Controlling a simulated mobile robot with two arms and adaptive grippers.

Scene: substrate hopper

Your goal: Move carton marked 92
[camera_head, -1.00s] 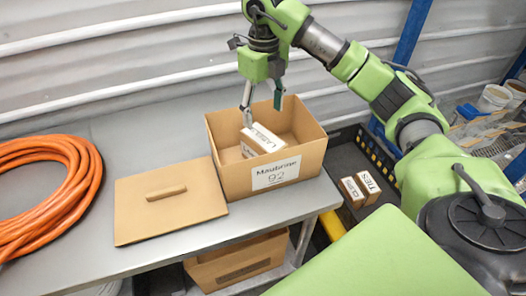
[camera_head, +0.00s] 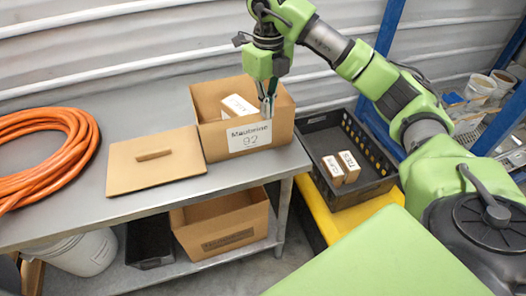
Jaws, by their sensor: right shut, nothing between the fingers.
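The carton marked 92 (camera_head: 215,143) is an open brown box with a white front label reading "Maubrine 92". It stands upright on the grey bench. A small white-topped box (camera_head: 238,105) lies inside it. My right gripper (camera_head: 267,112) is shut and empty, pointing down in front of the carton's right part in the picture. A flat brown lid (camera_head: 180,165) with a bar handle lies on the bench left of the carton. My left gripper is not in view.
A black crate (camera_head: 376,188) with small boxes (camera_head: 341,168) sits on a yellow base (camera_head: 325,218) right of the bench. Another brown carton (camera_head: 222,240) is on the lower shelf. An orange hose (camera_head: 82,150) coils at left. Blue posts and a rack stand at right.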

